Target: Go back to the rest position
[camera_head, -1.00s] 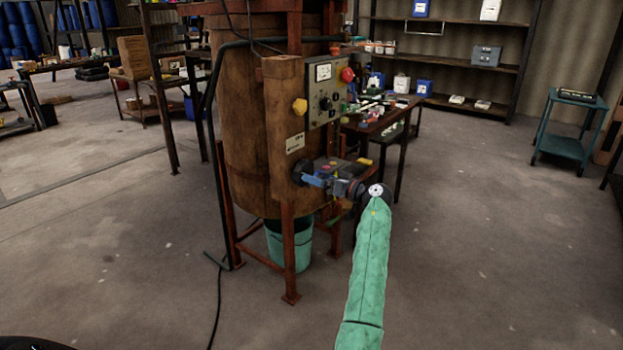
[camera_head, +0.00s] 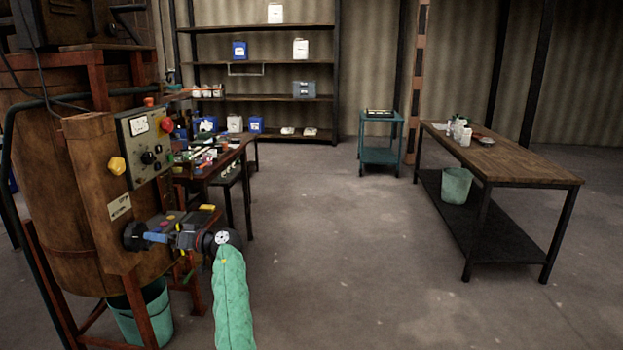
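A green-sleeved arm, which I take to be my right, rises from the bottom edge left of centre. Its dark wrist bends left, and the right gripper (camera_head: 180,240) is close against the lower side of the brown vat (camera_head: 52,200). A black round fitting (camera_head: 135,237) and a small blue part (camera_head: 156,237) sit at its tip. I cannot tell whether the fingers are apart or closed, or whether they touch the fitting. The control panel (camera_head: 148,145) with a gauge, red button and yellow knob is above it. My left gripper is not in view.
A green bucket (camera_head: 140,312) stands under the vat. A cluttered bench (camera_head: 238,150) stands behind the gripper, with shelves (camera_head: 265,97) at the wall. A teal cart (camera_head: 380,155) and a wooden table (camera_head: 500,160) stand at right. The floor between is clear.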

